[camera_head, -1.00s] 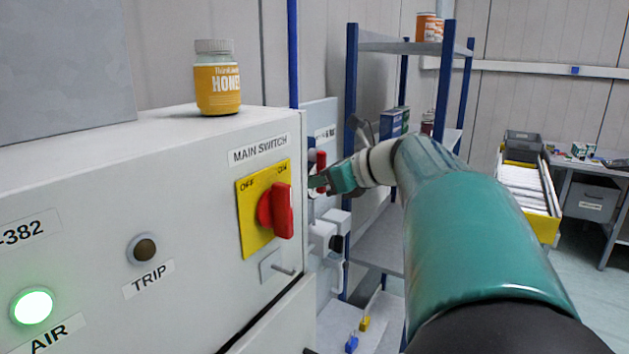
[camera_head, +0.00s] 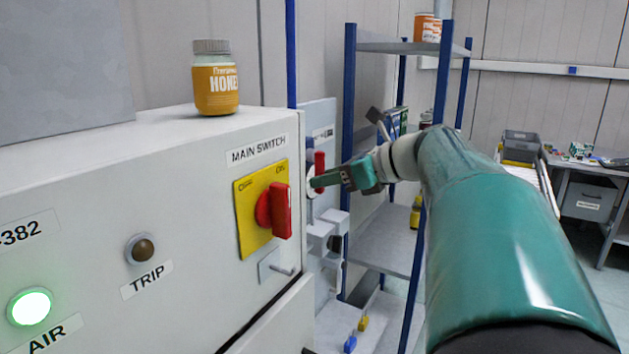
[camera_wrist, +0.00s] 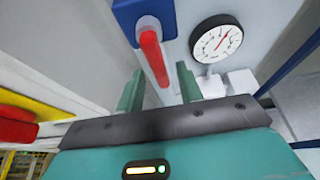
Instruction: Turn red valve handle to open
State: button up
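The red valve handle (camera_wrist: 153,57) is in the upper middle of the wrist view, on a blue and white mount (camera_wrist: 143,14). It hangs down with a slight tilt. My gripper (camera_wrist: 159,78) is open, with its two teal fingers apart and the handle's lower end in line with the gap between them. I cannot tell whether the fingers reach around it. In the head view the handle (camera_head: 319,164) shows as a small red piece beyond the cabinet edge, with my gripper (camera_head: 318,181) just below and in front of it. The mount is partly hidden there.
A round pressure gauge (camera_wrist: 216,38) sits right of the handle. The grey cabinet (camera_head: 80,190) with a red main switch (camera_head: 280,210) on a yellow plate stands at left, close to my gripper. A honey jar (camera_head: 216,80) stands on it. A blue-post shelf (camera_head: 349,120) stands behind.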

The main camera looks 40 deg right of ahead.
jog(key=v, duration=0.9)
jog(key=shift+s, duration=0.2)
jog(key=shift+d, duration=0.1)
